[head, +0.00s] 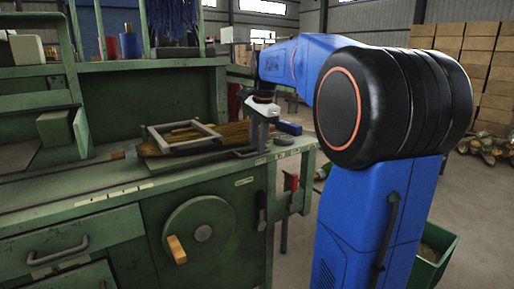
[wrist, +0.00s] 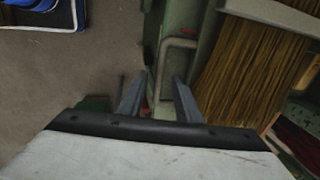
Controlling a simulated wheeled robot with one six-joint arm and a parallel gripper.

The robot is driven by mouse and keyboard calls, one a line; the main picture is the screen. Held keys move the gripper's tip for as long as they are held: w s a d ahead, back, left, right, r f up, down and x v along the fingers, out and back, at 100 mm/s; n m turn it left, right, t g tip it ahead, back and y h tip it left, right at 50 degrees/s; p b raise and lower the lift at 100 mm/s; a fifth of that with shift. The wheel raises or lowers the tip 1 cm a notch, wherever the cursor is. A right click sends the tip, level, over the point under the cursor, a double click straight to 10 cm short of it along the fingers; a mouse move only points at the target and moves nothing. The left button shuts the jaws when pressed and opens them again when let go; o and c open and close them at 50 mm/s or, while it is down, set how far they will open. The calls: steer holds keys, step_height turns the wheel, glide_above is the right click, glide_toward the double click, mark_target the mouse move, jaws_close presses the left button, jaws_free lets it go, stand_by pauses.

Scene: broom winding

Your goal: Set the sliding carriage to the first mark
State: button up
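My gripper (head: 257,132) points down over the right end of the green workbench (head: 75,207). In the wrist view its two fingers (wrist: 160,88) stand apart with nothing held between them. Beyond and below the fingers is a green bench part with a bent grey bar (wrist: 170,62). A green block with a slanted plate (head: 62,131) stands at the left above the bench top; I cannot tell whether it is the sliding carriage. Small pale labels (head: 125,191) run along the bench's front edge; which one is the first mark is not legible.
Broom bristles (head: 190,135) lie under a pale frame (head: 185,138) on the bench; bristles also fill the right of the wrist view (wrist: 245,60). A wheel with a wooden handle (head: 200,232) is on the bench front. A red-handled tool (head: 292,183) hangs at the right end.

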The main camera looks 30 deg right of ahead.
steer(key=shift+w+f, duration=0.2)
steer(key=shift+f, duration=0.85)
jaws_close()
steer(key=a, duration=3.1)
